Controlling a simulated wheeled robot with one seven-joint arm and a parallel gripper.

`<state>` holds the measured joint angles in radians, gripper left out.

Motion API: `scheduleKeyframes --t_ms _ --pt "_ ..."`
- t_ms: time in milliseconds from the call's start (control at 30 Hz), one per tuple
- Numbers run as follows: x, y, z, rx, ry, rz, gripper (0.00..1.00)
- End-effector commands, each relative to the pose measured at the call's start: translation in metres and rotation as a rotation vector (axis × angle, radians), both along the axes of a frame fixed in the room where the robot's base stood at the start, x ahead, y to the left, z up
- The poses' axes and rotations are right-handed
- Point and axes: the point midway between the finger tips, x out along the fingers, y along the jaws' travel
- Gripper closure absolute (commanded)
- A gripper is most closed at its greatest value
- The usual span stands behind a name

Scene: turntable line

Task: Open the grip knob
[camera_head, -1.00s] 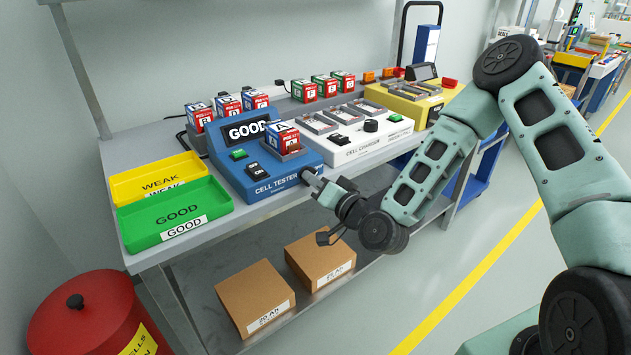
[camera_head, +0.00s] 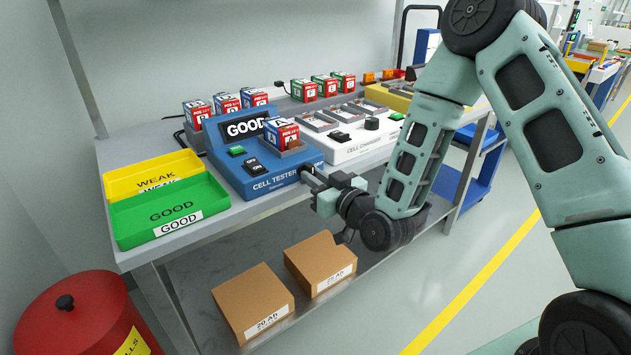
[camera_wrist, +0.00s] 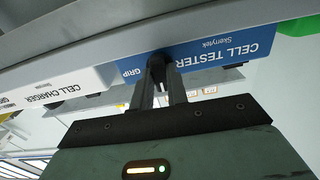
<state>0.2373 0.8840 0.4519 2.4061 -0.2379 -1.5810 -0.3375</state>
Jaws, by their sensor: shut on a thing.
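The blue cell tester (camera_head: 228,175) stands on the bench with GOOD on its display and a red, white and blue cell (camera_head: 282,133) in its slot. In the wrist view its front face (camera_wrist: 215,52) shows upside down, with the word GRIP beside a small dark grip knob (camera_wrist: 157,62). My gripper (camera_head: 308,174) reaches the lower right of the tester's front. In the wrist view my gripper (camera_wrist: 158,78) has both fingers closed on the knob, which is mostly hidden between the fingertips.
A white cell charger (camera_head: 352,150) stands close on the right. A green GOOD tray (camera_head: 125,222) and a yellow WEAK tray (camera_head: 120,185) are on the left. Cardboard boxes (camera_head: 250,300) sit on the lower shelf. A red bin (camera_head: 60,330) stands at front left.

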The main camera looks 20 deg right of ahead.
Motion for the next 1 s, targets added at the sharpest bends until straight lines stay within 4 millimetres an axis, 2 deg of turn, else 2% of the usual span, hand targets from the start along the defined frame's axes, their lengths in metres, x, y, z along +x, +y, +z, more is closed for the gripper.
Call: scheduleKeyframes --t_ms 567,600,633,1000 --pt "0.0 -0.0008 -0.0006 -0.036 -0.009 -0.002 1.0" --pt "0.0 -0.0008 -0.0006 -0.036 -0.009 -0.002 0.79" --pt "0.0 -0.0008 -0.0006 -0.036 -0.009 -0.002 0.75" --pt "-0.0049 -0.0018 -0.001 -0.034 -0.008 0.0 0.75"
